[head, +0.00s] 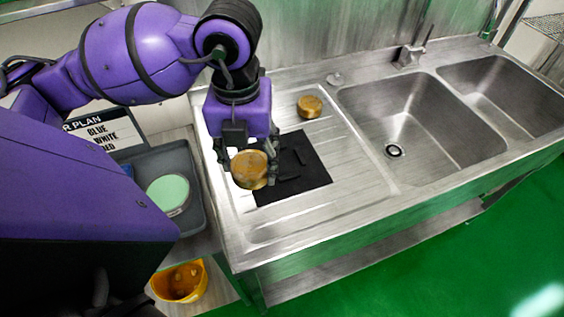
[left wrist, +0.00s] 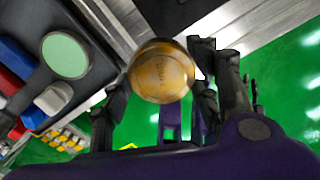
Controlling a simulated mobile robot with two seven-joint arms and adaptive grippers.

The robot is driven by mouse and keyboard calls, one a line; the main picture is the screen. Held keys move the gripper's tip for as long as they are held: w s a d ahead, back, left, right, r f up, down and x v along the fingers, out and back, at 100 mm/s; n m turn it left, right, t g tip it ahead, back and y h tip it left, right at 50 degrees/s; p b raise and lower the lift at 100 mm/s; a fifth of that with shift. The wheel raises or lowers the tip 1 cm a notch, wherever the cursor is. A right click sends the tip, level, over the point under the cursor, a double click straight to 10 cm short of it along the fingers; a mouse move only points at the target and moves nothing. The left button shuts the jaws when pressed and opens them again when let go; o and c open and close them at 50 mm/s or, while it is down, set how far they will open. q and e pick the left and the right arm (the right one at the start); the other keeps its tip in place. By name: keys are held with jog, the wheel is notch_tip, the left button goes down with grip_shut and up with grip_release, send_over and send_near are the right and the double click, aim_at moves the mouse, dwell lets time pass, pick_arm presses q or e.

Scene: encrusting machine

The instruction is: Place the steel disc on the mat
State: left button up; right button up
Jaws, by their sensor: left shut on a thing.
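My left gripper (head: 255,165) is shut on a round brass-coloured disc (head: 250,170). It holds the disc at the left edge of the black mat (head: 308,152), seemingly above it. In the left wrist view the disc (left wrist: 161,72) sits between the fingers, with faint lettering on its face. The mat lies flat on the ribbed steel drainboard, partly hidden by the gripper. No plainly silver disc shows; a second brass-coloured disc (head: 310,106) stands on the drainboard behind the mat. My right gripper is not in view.
A grey tray (head: 203,208) left of the sink holds a pale green disc (head: 168,192); red, blue and white pieces show in the wrist view. A yellow bucket (head: 180,282) is below. Two sink basins (head: 420,120) lie right. The mat's right part is bare.

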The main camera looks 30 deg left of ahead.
pick_arm(q)
jog(key=n, duration=0.4)
jog(key=shift+s+a+r, duration=0.1)
jog(key=shift+s+r, duration=0.05)
jog(key=shift+r, duration=0.1)
jog(key=w+f, duration=0.4)
jog(key=w, duration=0.6)
send_near(282, 164)
jog(key=shift+s+f, duration=0.2)
jog(key=shift+s, duration=0.5)
jog(key=shift+w+f+b, duration=0.3)
jog(key=shift+w+f, duration=0.3)
jog(key=shift+f, duration=0.05)
jog(key=shift+w+f, duration=0.15)
jog(key=shift+f, duration=1.55)
jog(key=shift+f, duration=0.1)
jog(key=o, duration=1.7)
jog(key=shift+c, duration=0.2)
